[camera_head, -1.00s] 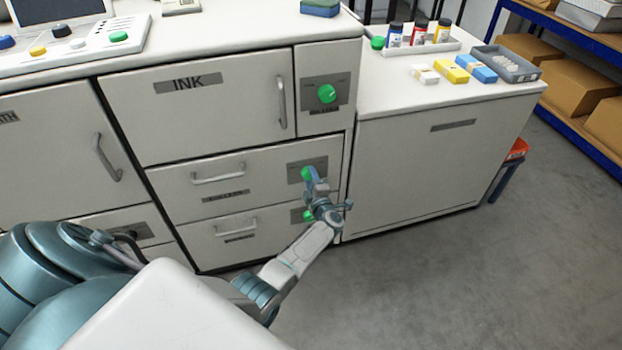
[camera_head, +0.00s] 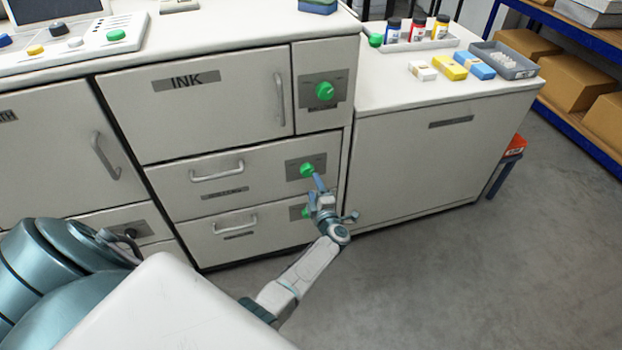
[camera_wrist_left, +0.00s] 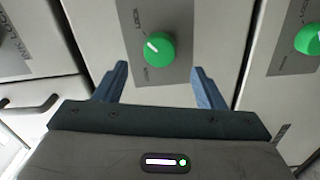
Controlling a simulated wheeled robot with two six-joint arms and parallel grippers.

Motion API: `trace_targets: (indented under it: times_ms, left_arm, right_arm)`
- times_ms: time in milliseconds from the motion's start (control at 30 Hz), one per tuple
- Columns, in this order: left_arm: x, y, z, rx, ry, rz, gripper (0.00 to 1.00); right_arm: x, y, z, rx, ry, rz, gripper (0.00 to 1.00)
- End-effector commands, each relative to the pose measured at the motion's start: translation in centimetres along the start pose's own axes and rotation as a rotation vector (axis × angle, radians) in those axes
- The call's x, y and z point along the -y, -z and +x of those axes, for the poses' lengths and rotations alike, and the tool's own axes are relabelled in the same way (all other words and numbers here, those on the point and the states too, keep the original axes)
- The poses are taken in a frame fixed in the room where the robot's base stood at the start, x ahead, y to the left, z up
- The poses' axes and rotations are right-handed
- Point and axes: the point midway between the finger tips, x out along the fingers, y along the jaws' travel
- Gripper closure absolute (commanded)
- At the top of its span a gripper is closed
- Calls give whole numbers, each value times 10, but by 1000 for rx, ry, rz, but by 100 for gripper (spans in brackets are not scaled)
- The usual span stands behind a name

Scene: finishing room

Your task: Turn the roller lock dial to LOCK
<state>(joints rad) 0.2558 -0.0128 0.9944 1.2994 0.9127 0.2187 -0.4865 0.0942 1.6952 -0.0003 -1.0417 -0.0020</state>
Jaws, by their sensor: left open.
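A round green dial (camera_head: 307,170) sits on a grey plate on the middle drawer of the ink cabinet. In the left wrist view this dial (camera_wrist_left: 159,49) shows a white pointer mark towards its upper left, and small lettering that reads like LOCK above and below it. My left gripper (camera_head: 319,184) is open and empty, just in front of the dial and apart from it. In the left wrist view its two blue fingers (camera_wrist_left: 160,85) stand either side, short of the dial. The drawer labels are too small to read, so I cannot tell which dial is the roller lock. My right gripper is not in view.
Another green dial (camera_head: 325,91) is on the panel beside the INK door (camera_head: 215,110). A lower green dial (camera_head: 304,212) is partly hidden by my left gripper. Drawer handles (camera_head: 217,171) stick out to the left. The floor (camera_head: 430,280) at right is clear.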

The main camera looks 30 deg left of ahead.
Motion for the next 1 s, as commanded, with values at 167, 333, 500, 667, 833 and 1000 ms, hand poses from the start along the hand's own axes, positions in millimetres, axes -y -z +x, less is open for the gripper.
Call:
trace_targets:
  times_ms: [167,333,500,667,833,1000]
  left_arm:
    - [1,0,-32,0,1,-2,37]
    - [0,0,-46,0,0,0,37]
    - [0,0,-48,0,-1,1,37]
    - [0,0,-48,0,-1,1,37]
    - [0,0,-48,0,0,0,37]
    - [9,-1,-54,63,-14,65,37]
  right_arm:
    - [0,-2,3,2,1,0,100]
    - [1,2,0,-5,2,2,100]
    - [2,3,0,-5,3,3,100]
    - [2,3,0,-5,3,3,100]
    - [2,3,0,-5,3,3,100]
    - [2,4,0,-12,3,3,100]
